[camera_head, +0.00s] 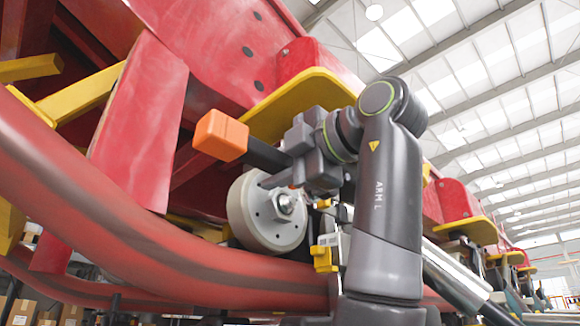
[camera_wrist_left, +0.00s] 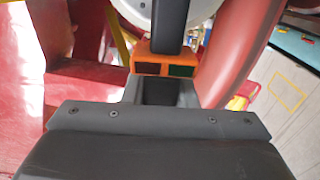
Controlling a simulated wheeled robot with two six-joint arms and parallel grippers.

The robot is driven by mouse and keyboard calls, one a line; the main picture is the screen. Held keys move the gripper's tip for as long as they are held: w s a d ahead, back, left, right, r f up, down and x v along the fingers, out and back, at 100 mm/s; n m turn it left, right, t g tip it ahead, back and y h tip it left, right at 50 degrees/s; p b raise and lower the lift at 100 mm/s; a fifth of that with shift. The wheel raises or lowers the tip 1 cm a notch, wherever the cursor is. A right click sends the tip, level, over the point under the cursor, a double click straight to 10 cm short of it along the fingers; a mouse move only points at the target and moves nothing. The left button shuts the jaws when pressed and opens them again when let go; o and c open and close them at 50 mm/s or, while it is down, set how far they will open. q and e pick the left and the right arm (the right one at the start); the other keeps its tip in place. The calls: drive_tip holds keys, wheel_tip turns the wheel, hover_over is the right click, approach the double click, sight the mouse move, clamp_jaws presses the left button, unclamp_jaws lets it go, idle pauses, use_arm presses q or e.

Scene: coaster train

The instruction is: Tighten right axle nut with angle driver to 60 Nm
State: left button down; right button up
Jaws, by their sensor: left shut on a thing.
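In the head view my left gripper (camera_head: 303,148) is shut on the angle driver, a dark bar (camera_head: 268,155) with an orange block (camera_head: 221,135) at its left end. I cannot tell whether the driver's head touches the nut; the gripper partly hides that spot. In the left wrist view the orange block (camera_wrist_left: 150,62) and a dark shaft (camera_wrist_left: 172,25) show beyond my gripper, with the wheel edge behind. My right gripper is not in view.
A thick red rail (camera_head: 150,250) curves under the wheel. The red train body (camera_head: 220,50) and a yellow bracket (camera_head: 295,95) hang close above the driver. Boxes (camera_head: 20,312) stand at lower left.

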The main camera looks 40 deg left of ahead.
use_arm(q)
drive_tip(key=shift+a+r, duration=0.15)
drive_tip(key=shift+a, duration=1.2)
drive_tip(key=shift+w+a, duration=0.2)
drive_tip(key=shift+a, duration=0.2)
drive_tip(key=shift+d, duration=0.1)
drive_tip(key=shift+a, duration=1.05)
idle(2.7)
drive_tip(key=shift+d, duration=0.25)
idle(0.5)
drive_tip(key=shift+s+d, duration=0.1)
drive_tip(key=shift+d, duration=1.85)
